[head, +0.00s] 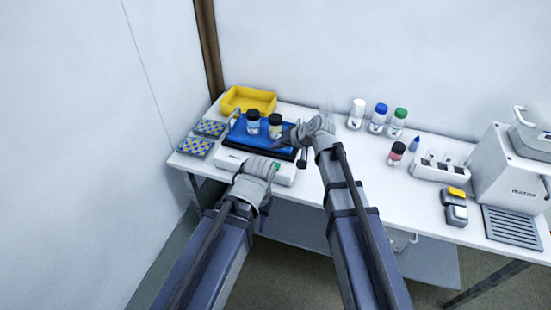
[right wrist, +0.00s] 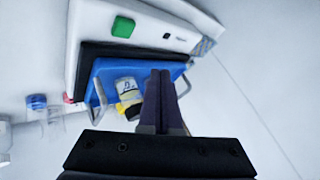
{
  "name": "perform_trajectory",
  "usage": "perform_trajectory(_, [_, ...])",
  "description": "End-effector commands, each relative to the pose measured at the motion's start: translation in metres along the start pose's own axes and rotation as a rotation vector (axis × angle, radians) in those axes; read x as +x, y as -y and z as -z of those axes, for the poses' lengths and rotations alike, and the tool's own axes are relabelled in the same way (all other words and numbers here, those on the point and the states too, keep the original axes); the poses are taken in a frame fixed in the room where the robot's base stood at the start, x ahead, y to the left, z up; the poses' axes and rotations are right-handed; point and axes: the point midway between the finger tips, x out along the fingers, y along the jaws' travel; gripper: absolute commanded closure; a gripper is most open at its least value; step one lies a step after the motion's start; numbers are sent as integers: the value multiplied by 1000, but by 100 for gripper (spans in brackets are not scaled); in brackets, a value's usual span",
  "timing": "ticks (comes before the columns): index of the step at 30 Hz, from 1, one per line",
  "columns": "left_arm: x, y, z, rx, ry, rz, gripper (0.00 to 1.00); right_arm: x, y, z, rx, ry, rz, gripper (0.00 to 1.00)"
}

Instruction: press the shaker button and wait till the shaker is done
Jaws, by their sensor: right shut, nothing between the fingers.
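The shaker (head: 228,158) is a white box with a blue top platform (head: 240,138) at the left of the table. Two dark-capped bottles (head: 253,122) (head: 275,125) stand on the platform. Its green button (head: 277,166) is on the front, partly behind my left wrist; it shows clearly in the right wrist view (right wrist: 123,27). My right gripper (head: 288,138) is shut and empty over the right part of the platform; its closed fingers (right wrist: 160,74) appear beside a bottle (right wrist: 128,90). My left gripper (head: 262,170) is at the shaker's front; its fingers are hidden.
A yellow bin (head: 248,99) stands behind the shaker, and blue-yellow racks (head: 196,147) lie left of it. Bottles with white (head: 357,112), blue (head: 378,117) and green (head: 398,122) caps stand right. A white machine (head: 505,170) occupies the right end.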

Motion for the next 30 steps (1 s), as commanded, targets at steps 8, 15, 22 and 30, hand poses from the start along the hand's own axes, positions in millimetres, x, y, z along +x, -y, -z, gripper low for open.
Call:
perform_trajectory(8, [-1,0,0,0,0,0,53,-1,-2,14,18,-36,17,100])
perform_trajectory(15, [-1,0,0,0,0,0,53,-1,-2,13,17,-35,17,100])
perform_trajectory(22, [6,-1,0,0,0,0,53,4,-5,10,17,-34,16,100])
perform_trajectory(30, [34,-3,2,0,0,0,53,24,-18,-4,17,-34,16,100])
